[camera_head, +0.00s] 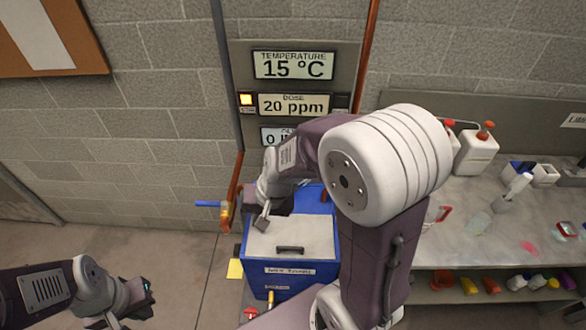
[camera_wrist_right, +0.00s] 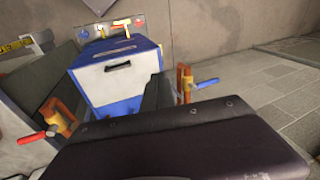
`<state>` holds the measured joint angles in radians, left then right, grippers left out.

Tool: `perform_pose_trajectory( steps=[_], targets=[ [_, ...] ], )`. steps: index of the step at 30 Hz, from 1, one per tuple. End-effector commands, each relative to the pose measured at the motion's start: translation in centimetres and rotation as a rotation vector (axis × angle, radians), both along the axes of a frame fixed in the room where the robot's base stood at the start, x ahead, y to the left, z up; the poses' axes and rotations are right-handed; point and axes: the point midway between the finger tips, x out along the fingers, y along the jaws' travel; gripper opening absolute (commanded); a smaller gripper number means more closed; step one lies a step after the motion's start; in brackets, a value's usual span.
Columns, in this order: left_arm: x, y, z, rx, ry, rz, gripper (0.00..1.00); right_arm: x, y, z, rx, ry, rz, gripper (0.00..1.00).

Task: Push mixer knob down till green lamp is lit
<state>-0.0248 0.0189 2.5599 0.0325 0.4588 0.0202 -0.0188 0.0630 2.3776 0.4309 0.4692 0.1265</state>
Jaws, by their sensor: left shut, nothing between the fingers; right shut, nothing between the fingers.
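The wall panel (camera_head: 350,60) shows 15 °C and 20 ppm; the lowest display is partly hidden by my right arm. An amber lamp (camera_head: 245,99) glows on its left side. A lamp on its right (camera_head: 341,101) looks dark; no green light shows. I cannot surely identify the mixer knob. A yellow lever (camera_head: 270,298) shows below the blue box (camera_head: 327,245). My right gripper (camera_head: 262,222) is shut and empty over the box's left edge; contact is unclear. My left gripper (camera_head: 148,286) is shut and empty at lower left, apart from the box.
A blue-handled valve (camera_head: 208,204) is left of the box; it also shows in the right wrist view (camera_wrist_right: 205,84). That view shows a red-handled valve (camera_wrist_right: 32,137). A counter (camera_head: 455,250) with bottles stands right. The floor at left is clear.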

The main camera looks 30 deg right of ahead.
Motion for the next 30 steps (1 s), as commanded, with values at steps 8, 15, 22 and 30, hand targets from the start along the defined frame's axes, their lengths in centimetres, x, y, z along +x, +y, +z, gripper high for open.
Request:
perform_pose_trajectory(
  steps=[8,15,22,30],
  targets=[
    [0.0,0.0,-1.6,0.000,0.000,0.000,0.00,13.1,-0.3,1.3,0.370,-0.073,-0.543,0.00],
    [0.0,0.0,-3.1,0.000,0.000,0.000,0.00,22.5,-6.5,-0.3,0.648,-0.121,-0.958,0.00],
    [0.0,0.0,-4.5,0.000,0.000,0.000,0.00,27.0,-15.1,-5.1,0.816,-0.157,-1.262,0.00],
    [0.0,0.0,-5.7,0.000,0.000,0.000,0.00,25.6,-22.1,-12.7,0.828,-0.127,-1.445,0.00]
  ],
)
